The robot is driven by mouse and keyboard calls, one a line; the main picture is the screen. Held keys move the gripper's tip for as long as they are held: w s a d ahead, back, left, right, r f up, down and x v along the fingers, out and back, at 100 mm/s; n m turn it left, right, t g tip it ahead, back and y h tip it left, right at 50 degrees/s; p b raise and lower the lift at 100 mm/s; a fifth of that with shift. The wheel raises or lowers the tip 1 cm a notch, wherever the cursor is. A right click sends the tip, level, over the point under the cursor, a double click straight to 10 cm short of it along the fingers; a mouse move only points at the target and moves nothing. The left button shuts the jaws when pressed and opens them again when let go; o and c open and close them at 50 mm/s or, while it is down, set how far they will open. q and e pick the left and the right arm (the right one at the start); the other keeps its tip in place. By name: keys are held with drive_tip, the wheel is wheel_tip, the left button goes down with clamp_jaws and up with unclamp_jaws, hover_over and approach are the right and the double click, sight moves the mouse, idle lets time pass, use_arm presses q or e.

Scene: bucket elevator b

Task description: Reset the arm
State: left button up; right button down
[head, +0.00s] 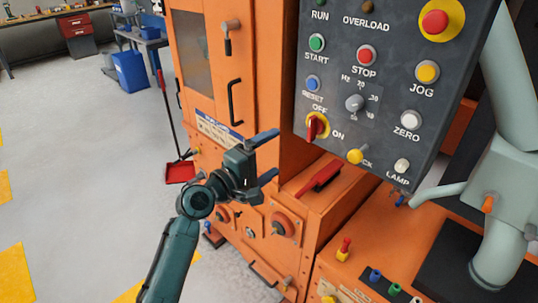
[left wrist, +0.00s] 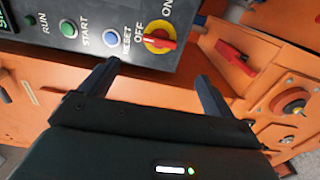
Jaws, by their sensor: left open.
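My left gripper (head: 266,157) is open and empty in the head view, in front of the orange machine and left of the grey control panel (head: 335,85). Its two fingers also show in the left wrist view (left wrist: 155,82), just below the panel's edge. The panel carries a blue RESET button (head: 313,83), which also shows in the left wrist view (left wrist: 110,38). Below RESET is a red and yellow OFF/ON switch (head: 317,126). The fingers appear apart from the panel. My right gripper is not in view.
The orange cabinet (head: 208,110) with black handles stands behind the left gripper. An orange console (head: 350,262) with small knobs is at lower right. Open grey floor (head: 80,150) lies to the left.

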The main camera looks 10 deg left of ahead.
use_arm(q)
drive_tip(key=s+a+f+m+g+y, duration=0.2)
drive_tip(key=s+f+m, duration=0.5)
drive_tip(key=s+f, duration=0.5)
drive_tip(key=s+a+f+m+g+y, duration=0.2)
drive_tip(key=s+a+f+m+y, duration=0.2)
drive_tip(key=s+f+m, duration=0.3)
drive_tip(key=s+f+y, duration=0.1)
drive_tip(key=s+f, duration=0.4)
drive_tip(key=s, duration=0.2)
drive_tip(key=shift+s+a+f, duration=0.15)
drive_tip(key=shift+s, duration=0.05)
